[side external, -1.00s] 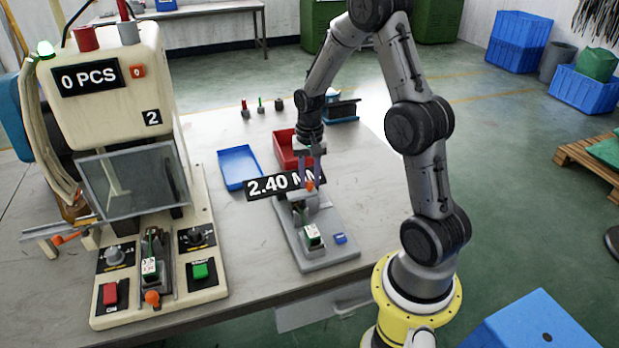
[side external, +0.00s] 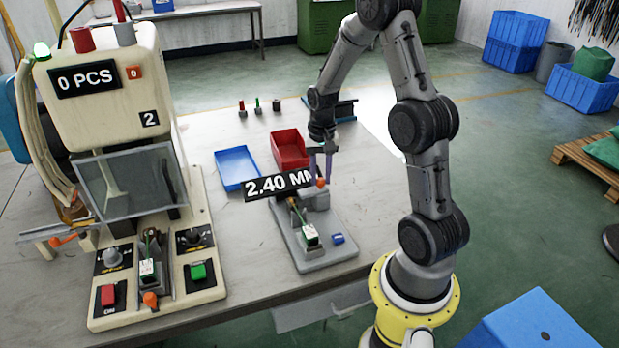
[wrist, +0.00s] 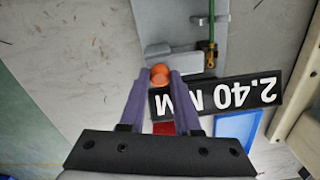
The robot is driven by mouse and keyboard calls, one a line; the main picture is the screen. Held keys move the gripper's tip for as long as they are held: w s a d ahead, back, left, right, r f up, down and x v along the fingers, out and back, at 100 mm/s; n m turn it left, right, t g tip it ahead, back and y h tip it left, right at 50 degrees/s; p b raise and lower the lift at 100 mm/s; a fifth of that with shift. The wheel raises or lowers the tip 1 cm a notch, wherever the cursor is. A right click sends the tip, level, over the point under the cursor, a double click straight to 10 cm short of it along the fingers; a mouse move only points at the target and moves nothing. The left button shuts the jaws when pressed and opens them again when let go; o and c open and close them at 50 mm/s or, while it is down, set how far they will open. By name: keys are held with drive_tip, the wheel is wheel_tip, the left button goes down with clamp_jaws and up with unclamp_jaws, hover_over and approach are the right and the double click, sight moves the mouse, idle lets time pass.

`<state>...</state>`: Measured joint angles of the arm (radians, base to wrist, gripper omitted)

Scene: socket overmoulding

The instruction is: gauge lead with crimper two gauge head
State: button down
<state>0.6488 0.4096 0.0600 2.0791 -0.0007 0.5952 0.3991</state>
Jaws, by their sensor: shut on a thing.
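The grey gauge fixture (side external: 325,252) stands on the bench with a black "2.40 MM" display (side external: 278,185) above it. A lead with a white-green block (side external: 310,235) sits on its front part. Its thin green-brown wire (wrist: 211,35) runs toward the head. My gripper (side external: 320,179) is at the right side of the gauge head. In the wrist view its purple fingers (wrist: 159,78) are closed around an orange knob (wrist: 160,70). The crimper (side external: 105,105), marked 2 and "0 PCS", stands at left.
A blue tray (side external: 237,150) and a red bin (side external: 290,138) lie behind the gauge. Several small parts (side external: 258,106) stand further back. A small blue block (side external: 338,239) sits on the gauge base. The crimper has another white-green block (side external: 147,268) at its front.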

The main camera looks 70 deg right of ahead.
drive_tip(key=shift+s+d+r, duration=0.1)
drive_tip(key=shift+s+d, duration=0.15)
drive_tip(key=shift+d, duration=0.1)
drive_tip(key=c, duration=0.6)
unclamp_jaws()
wheel_tip(320, 180, up, 14)
drive_tip(key=shift+f, duration=0.1)
